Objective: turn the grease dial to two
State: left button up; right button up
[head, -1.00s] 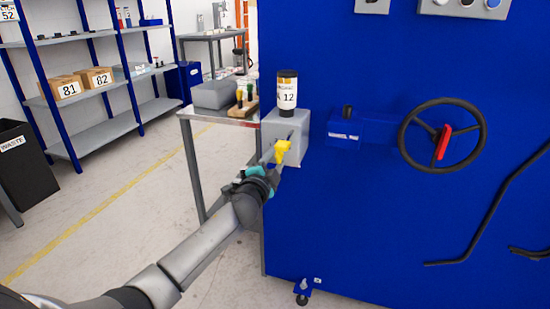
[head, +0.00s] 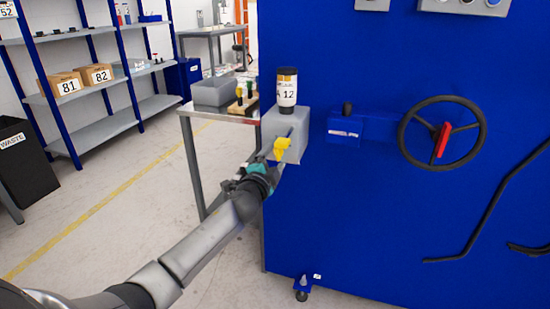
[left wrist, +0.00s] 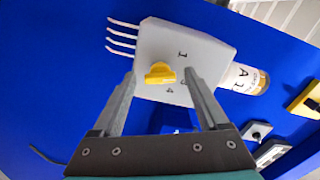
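The yellow grease dial (head: 282,146) sits on the front of a grey box (head: 299,153) on the blue machine. In the left wrist view the dial (left wrist: 160,73) stands between the two fingers of my left gripper (left wrist: 161,76), with a gap on each side. A "1" and a "4" show on the box face (left wrist: 205,52); other marks are partly hidden, and I cannot tell which number the dial points to. My left gripper (head: 268,162) is open in front of the dial. My right gripper is not in view.
A bottle labelled A 12 (head: 287,88) stands on the grey box. A black handwheel (head: 442,98) with a red handle is to the right. A metal table (head: 222,111) with a grey bin (head: 212,91) stands left. Several thin pale tubes (left wrist: 122,37) leave the box.

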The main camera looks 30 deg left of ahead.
pick_arm(q)
jog(key=shift+s+d, duration=0.15)
jog(key=shift+s, duration=0.35)
jog(key=p+v, duration=0.3)
jog(key=v, duration=1.1)
jog(key=shift+p, duration=0.3)
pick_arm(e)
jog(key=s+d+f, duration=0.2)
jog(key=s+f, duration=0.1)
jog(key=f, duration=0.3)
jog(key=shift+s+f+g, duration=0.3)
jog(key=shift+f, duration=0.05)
pick_arm(q)
jog(key=shift+d, duration=0.1)
